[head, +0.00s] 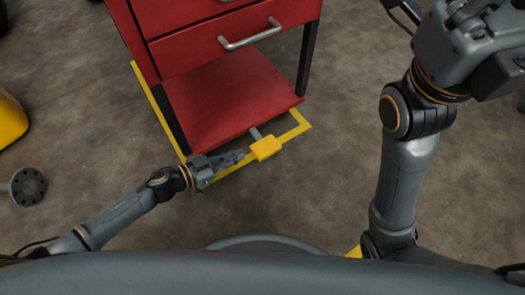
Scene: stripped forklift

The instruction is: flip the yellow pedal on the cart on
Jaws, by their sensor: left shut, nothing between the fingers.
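The red cart (225,95) stands ahead of me, with drawers above and a low red shelf below. The yellow pedal (266,148) sticks out from the shelf's front edge on a short grey stem, low over the floor. My left gripper (240,155) is shut and empty, low down just left of the pedal, its fingertips pointing at it. A small gap seems to lie between fingertips and pedal; contact cannot be ruled out. My right arm stands raised at the right; its fingertips are outside the picture.
A yellow line (303,122) is marked on the brown concrete floor around the cart. A grey flanged part (28,186) lies at the left, below a yellow object (10,120) at the edge. The floor right of the cart is clear.

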